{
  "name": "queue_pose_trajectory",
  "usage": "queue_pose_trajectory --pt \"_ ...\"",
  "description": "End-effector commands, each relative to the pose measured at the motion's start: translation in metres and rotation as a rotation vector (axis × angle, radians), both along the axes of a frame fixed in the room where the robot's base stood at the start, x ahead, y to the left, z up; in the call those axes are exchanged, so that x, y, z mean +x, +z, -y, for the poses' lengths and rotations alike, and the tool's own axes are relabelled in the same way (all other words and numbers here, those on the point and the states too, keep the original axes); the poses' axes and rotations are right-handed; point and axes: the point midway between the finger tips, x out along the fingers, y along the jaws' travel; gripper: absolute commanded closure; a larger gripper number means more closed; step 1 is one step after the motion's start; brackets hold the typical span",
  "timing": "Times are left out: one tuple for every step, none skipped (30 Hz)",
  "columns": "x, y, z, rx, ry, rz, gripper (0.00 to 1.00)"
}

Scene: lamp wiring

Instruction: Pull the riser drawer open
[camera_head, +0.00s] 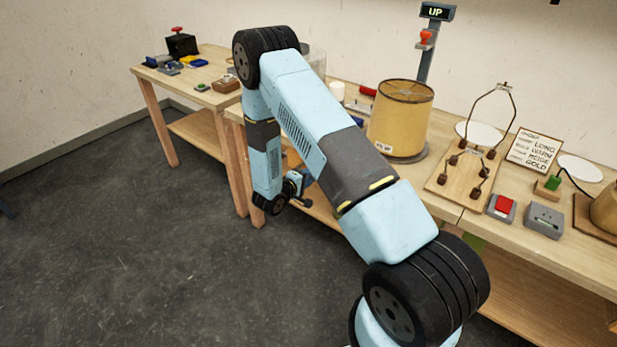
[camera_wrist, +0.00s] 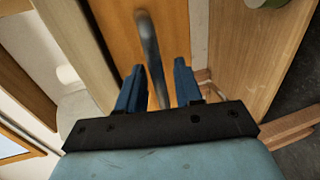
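In the wrist view the riser drawer's front (camera_wrist: 115,30) is an orange-brown wooden panel with a long metal bar handle (camera_wrist: 149,45). My gripper (camera_wrist: 159,66) has its two blue fingers apart. The handle's lower part runs between them, with a gap visible on both sides. I cannot tell the exact depth of the fingers relative to the bar. In the head view my gripper (camera_head: 300,188) is low at the bench's front edge, partly behind my arm. A small orange patch (camera_head: 293,158) beside the arm may be the drawer front; my arm hides most of that area.
A side table (camera_head: 213,98) stands left. The dark floor (camera_head: 120,230) in front is clear.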

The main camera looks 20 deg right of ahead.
Motion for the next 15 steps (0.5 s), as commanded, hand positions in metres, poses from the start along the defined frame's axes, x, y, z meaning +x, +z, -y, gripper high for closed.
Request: queue_pose_trajectory --pt "0.0012 -0.0006 0.0020 0.000 -0.001 0.000 0.65" --pt "0.0016 -0.0009 0.0028 0.000 -0.001 0.000 0.65" --pt "0.0021 -0.0010 0.0034 0.000 -0.001 0.000 0.65" --pt "0.0022 -0.0011 0.0038 0.000 -0.001 0.000 0.65" --pt "0.0024 -0.0012 0.0040 0.000 -0.001 0.000 0.65" --pt "0.0024 -0.0012 0.0040 0.000 -0.001 0.000 0.65" --pt "0.0024 -0.0012 0.0040 0.000 -0.001 0.000 0.65" --pt "0.0024 -0.0012 0.0040 0.000 -0.001 0.000 0.65" --pt "0.0024 -0.0012 0.0039 0.000 -0.001 0.000 0.65" --pt "0.0024 -0.0012 0.0039 0.000 -0.001 0.000 0.65" --pt "0.0024 -0.0012 0.0039 0.000 -0.001 0.000 0.65" --pt "0.0023 -0.0011 0.0038 0.000 -0.001 0.000 0.69" --pt "0.0023 -0.0011 0.0038 0.000 -0.001 0.000 0.72" --pt "0.0023 -0.0011 0.0038 0.000 -0.001 0.000 0.75" --pt "0.0022 -0.0011 0.0039 0.000 -0.001 0.000 0.78"
